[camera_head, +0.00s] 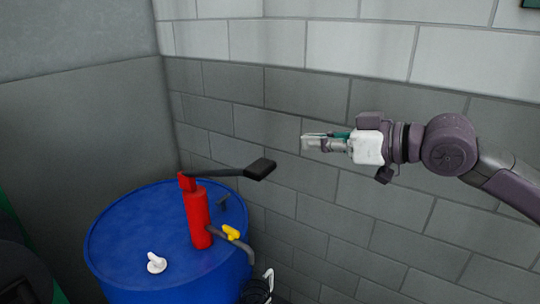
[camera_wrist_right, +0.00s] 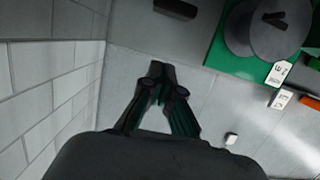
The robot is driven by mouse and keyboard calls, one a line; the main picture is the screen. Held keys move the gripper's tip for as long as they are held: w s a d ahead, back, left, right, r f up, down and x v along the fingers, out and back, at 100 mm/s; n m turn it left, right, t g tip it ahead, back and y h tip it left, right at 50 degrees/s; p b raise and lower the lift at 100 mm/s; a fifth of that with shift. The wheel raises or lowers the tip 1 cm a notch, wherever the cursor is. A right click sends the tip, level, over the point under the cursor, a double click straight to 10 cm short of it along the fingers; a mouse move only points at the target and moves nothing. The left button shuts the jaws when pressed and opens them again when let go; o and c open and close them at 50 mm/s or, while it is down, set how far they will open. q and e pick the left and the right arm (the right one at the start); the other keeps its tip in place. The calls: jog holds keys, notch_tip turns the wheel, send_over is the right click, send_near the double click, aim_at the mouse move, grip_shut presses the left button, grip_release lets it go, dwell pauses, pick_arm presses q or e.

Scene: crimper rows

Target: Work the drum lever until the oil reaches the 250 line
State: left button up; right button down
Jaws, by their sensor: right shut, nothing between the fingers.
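A blue drum (camera_head: 130,235) stands in the lower left of the head view, with a red pump (camera_head: 197,215) upright on its top. The pump's dark lever (camera_head: 225,172) reaches out to the right, about level, and ends in a black grip (camera_head: 260,168). A grey spout (camera_head: 240,246) with a yellow tap (camera_head: 231,232) comes off the pump's lower right side. My right gripper (camera_head: 304,142) is shut and empty, to the right of and a little above the grip in the picture, apart from it. It also shows in the wrist view (camera_wrist_right: 162,72). No oil level or 250 line can be seen. My left gripper is out of view.
A white cap-like piece (camera_head: 156,264) lies on the drum top. A white handle-like part (camera_head: 268,277) shows below the spout, mostly cut off. A grey block wall (camera_head: 350,210) runs behind. The wrist view shows a green surface (camera_wrist_right: 226,58) with dark round objects.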

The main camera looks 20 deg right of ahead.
jog(key=shift+s, duration=0.15)
jog(key=p, duration=0.4)
send_over(270, 160)
jog(key=s+a, duration=0.1)
jog(key=s, duration=0.2)
jog(key=f, duration=0.2)
notch_tip(270, 160, down, 4)
jog(key=shift+f, duration=0.2)
